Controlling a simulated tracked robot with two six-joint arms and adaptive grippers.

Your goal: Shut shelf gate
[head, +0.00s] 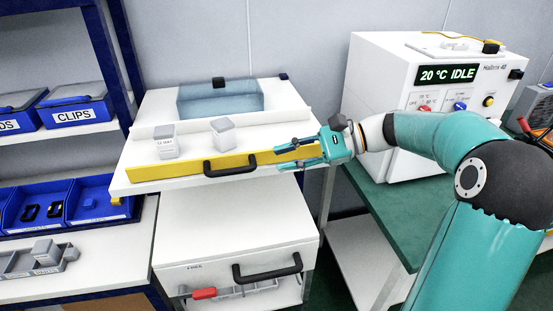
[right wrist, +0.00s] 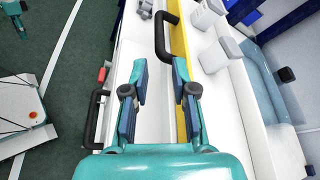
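The shelf gate is a long yellow bar (head: 190,171) with a black handle (head: 230,165), along the front of the upper white shelf (head: 140,187). My right gripper (head: 281,157) is at the right end of the gate, its fingers pointing left along it. In the right wrist view the fingers (right wrist: 158,75) are apart with nothing gripped between them. The gate (right wrist: 180,45) passes by the right-hand finger, which hides part of it. The handle (right wrist: 161,35) is beyond the fingertips, apart from them. A small teal part of mine, perhaps the left gripper (right wrist: 17,18), shows at the wrist view's upper left corner.
Two grey-lidded containers (head: 166,142) (head: 222,130) and a blue clear bin (head: 220,98) stand on the upper shelf behind the gate. Below is a white drawer unit (head: 215,225) with a black handle (head: 268,268). A white oven (head: 400,90) stands right on a green bench (head: 385,200).

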